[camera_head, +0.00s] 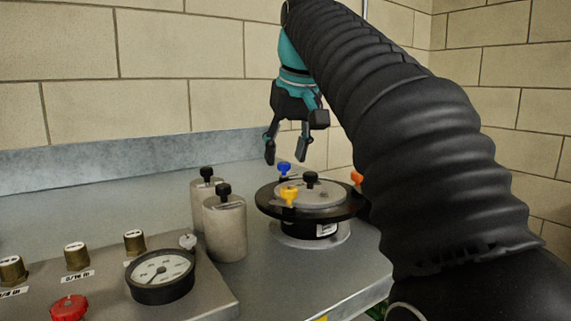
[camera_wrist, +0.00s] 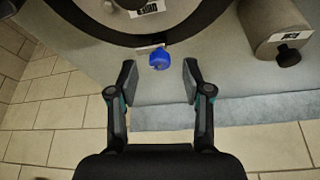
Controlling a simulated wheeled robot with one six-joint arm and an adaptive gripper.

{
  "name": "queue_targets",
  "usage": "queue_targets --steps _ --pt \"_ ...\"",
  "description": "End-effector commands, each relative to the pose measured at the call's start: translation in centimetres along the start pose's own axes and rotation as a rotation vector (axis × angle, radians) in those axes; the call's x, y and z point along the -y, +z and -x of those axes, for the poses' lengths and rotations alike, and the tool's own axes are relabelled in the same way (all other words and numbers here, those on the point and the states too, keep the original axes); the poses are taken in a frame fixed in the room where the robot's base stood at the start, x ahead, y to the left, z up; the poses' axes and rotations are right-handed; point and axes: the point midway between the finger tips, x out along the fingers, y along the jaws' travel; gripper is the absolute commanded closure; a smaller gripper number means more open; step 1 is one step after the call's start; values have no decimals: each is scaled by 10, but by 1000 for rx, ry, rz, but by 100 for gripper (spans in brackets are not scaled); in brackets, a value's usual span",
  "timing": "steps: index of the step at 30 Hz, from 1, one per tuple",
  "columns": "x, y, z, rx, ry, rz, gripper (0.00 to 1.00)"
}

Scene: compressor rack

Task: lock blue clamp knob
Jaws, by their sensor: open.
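The blue clamp knob (camera_head: 284,168) sits at the back left rim of a round black-flanged vessel (camera_head: 262,198). In the wrist view the blue knob (camera_wrist: 159,59) lies at the outer edge of the black ring (camera_wrist: 100,30), ahead of the fingertips and roughly centred between them. My gripper (camera_head: 286,155) is above the knob in the head view, pointing down. In the wrist view my gripper (camera_wrist: 159,82) has its two fingers spread apart with nothing between them. The knob appears apart from both fingers. Whether the clamp is locked cannot be told.
A yellow knob (camera_head: 289,195) and an orange knob (camera_head: 357,177) sit on the same rim. Two grey cylinders with black knobs (camera_head: 226,225) stand left of the vessel. A gauge (camera_head: 160,276) and red knob (camera_head: 69,308) are at front left. A brick wall (camera_head: 180,45) stands behind.

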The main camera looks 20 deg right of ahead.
Motion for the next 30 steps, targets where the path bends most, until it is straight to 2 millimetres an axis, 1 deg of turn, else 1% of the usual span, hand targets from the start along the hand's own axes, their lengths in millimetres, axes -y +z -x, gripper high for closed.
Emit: queue_targets --steps 1,4,14,15,17,18,20,30 --pt "0 1 -6 0 0 0 50" --pt "0 0 -11 0 0 0 50" --pt "0 0 -12 0 0 0 50" --pt "0 0 -12 0 0 0 60" --pt "0 0 -12 0 0 0 75" --pt "0 0 -12 0 0 0 85" --pt "0 0 -12 0 0 0 100" --pt "0 0 -11 -1 9 -21 100"
